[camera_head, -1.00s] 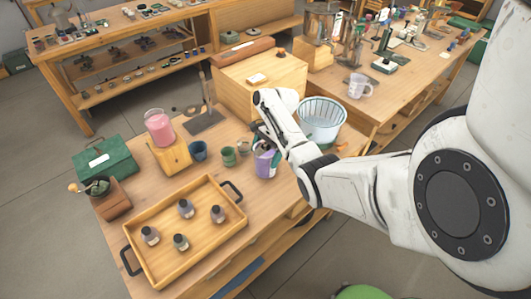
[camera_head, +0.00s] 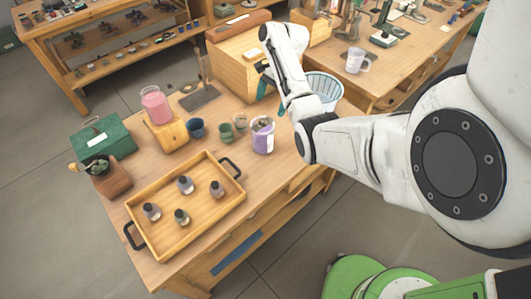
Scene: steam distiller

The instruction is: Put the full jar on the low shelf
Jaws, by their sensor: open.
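A pale purple jar (camera_head: 263,136) with a white label and brownish contents showing at its mouth stands upright on the near wooden table (camera_head: 190,245). A clear jar (camera_head: 155,104) of pink stuff stands on a small wooden block further left; I cannot tell for sure which one the task calls full. My gripper (camera_head: 270,98) is open, with teal fingers, above the table behind the purple jar and apart from it. The arm hides part of it. A shelf (camera_head: 232,262) under the near table's front shows partly, with a blue item; another low shelf (camera_head: 135,60) with small items is on the back bench.
A wooden tray (camera_head: 187,243) with several small bottles fills the table's front left. Small cups (camera_head: 226,132) stand left of the purple jar. Floor at the lower left is clear.

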